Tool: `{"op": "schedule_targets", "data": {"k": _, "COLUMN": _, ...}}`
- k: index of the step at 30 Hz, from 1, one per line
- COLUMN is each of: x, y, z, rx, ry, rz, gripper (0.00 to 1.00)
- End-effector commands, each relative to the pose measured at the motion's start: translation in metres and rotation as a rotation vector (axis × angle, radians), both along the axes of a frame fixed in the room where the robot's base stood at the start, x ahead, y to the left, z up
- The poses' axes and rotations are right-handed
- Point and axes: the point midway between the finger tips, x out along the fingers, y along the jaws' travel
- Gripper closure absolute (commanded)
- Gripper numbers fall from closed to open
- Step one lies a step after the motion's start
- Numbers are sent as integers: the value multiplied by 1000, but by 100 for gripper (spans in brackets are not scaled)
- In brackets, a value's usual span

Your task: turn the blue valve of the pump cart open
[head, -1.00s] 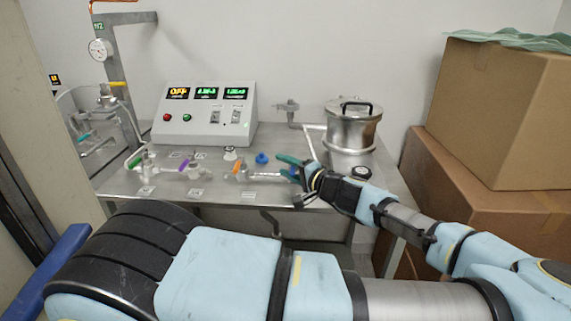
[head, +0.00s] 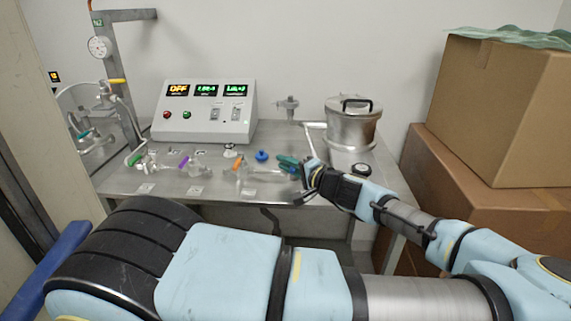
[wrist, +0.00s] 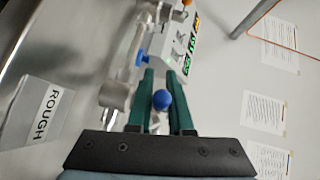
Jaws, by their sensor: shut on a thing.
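The blue valve handle (wrist: 161,99) shows as a round blue end between the green fingers of my gripper (wrist: 159,74) in the wrist view. In the head view my gripper (head: 284,164) is at the right end of the clear pipework on the bench, with its fingers close together. It is shut on the blue valve handle, which the fingers hide in the head view. The valve body under the fingers is mostly hidden. A second blue knob (head: 262,156) stands just left of the fingertips, apart from them; it also shows in the wrist view (wrist: 141,59).
Orange (head: 238,163) and purple (head: 184,162) handles sit on the pipework to the left. A control box (head: 205,130) stands behind. A steel pot (head: 352,130) is behind and right of my gripper. Cardboard boxes (head: 500,110) stand at the right. A ROUGH label (wrist: 40,112) lies beside the pipework.

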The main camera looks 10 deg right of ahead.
Motion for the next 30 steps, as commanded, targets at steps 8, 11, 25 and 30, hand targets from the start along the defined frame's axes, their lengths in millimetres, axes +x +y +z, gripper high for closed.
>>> {"op": "schedule_targets", "data": {"k": 8, "x": 0, "y": 0, "z": -1, "rx": 0, "ry": 1, "rz": -1, "gripper": 100}}
{"op": "schedule_targets", "data": {"k": 11, "x": 0, "y": 0, "z": -1, "rx": 0, "ry": 1, "rz": -1, "gripper": 100}}
{"op": "schedule_targets", "data": {"k": 25, "x": 0, "y": 0, "z": -1, "rx": 0, "ry": 1, "rz": -1, "gripper": 100}}
{"op": "schedule_targets", "data": {"k": 30, "x": 0, "y": -2, "z": -3, "rx": -3, "ry": 1, "rz": 28, "gripper": 100}}
